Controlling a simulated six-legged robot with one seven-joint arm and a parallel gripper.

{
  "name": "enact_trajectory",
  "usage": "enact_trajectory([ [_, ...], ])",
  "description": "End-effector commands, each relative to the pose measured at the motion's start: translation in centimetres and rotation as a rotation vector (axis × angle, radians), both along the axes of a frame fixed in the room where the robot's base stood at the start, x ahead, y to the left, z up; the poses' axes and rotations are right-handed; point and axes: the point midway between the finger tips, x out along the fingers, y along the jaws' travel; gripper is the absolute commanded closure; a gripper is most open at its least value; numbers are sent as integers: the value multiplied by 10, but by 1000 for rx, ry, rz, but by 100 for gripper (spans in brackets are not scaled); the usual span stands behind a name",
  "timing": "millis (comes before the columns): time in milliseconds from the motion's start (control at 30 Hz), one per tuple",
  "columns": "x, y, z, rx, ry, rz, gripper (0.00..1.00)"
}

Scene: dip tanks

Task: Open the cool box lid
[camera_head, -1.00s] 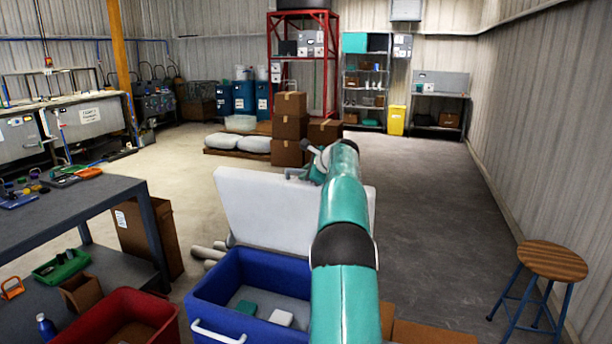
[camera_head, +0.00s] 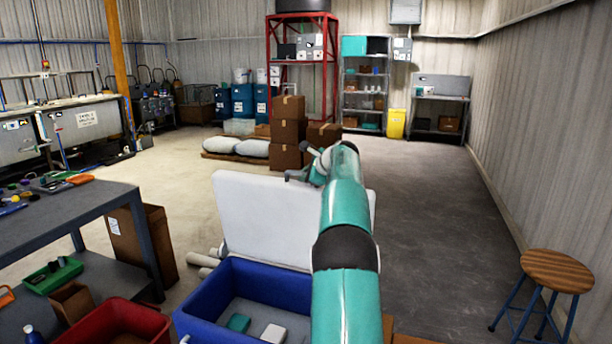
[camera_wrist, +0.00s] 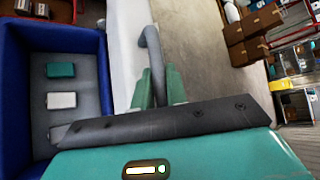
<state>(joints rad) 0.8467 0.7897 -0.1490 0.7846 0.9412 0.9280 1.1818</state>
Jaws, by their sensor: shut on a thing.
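The cool box is a blue open-topped box (camera_head: 198,307) at the bottom of the head view; its blue wall (camera_wrist: 20,90) shows at the left of the wrist view. Its white lid (camera_head: 265,215) stands raised, roughly upright, along the far side, and the inside is exposed. A teal block (camera_wrist: 60,70) and a white block (camera_wrist: 61,100) lie on the box floor. My gripper (camera_wrist: 160,88) is shut on the grey lid handle (camera_wrist: 152,45). In the head view my arm covers the lid's right part, and the grip itself is too small to make out.
A grey workbench (camera_head: 100,205) with small items stands at left, a red bin (camera_head: 85,330) by its lower shelf. A wooden stool (camera_head: 556,270) is at right. Stacked cartons (camera_head: 290,132) and white sacks (camera_head: 252,148) lie beyond the lid.

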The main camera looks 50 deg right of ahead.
Motion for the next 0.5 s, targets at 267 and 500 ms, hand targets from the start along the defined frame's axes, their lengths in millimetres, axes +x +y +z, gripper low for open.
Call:
enact_trajectory([
  [267, 0, 0, 1, -2, -1, 1, 100],
  [500, 1, -1, 0, 0, 0, 0, 64],
])
